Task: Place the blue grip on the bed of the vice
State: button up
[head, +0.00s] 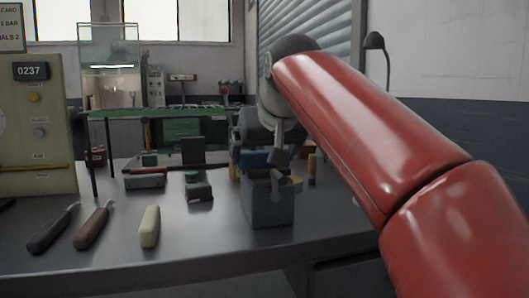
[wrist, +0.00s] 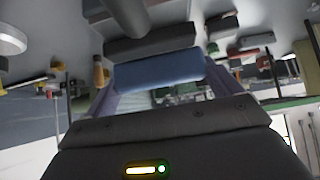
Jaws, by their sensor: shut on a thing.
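The blue grip (wrist: 158,71) shows in the wrist view as a blue bar across the middle, held at my gripper. What looks like the vice (head: 198,188) is a dark green piece with a low bed and an upright jaw, left of my gripper. The grip is apart from it. The vice seems to show as a dark shape in the wrist view (wrist: 222,27), which is upside down.
Black (head: 52,232), brown (head: 93,228) and cream (head: 149,227) grips lie at the front left. A grey, red-topped device (head: 146,181) sits left of the vice. A tan peg (head: 312,172) stands right of my gripper.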

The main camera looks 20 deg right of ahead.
jog(key=shift+f+b, duration=0.3)
jog(key=shift+f, duration=0.1)
jog(key=o, duration=0.8)
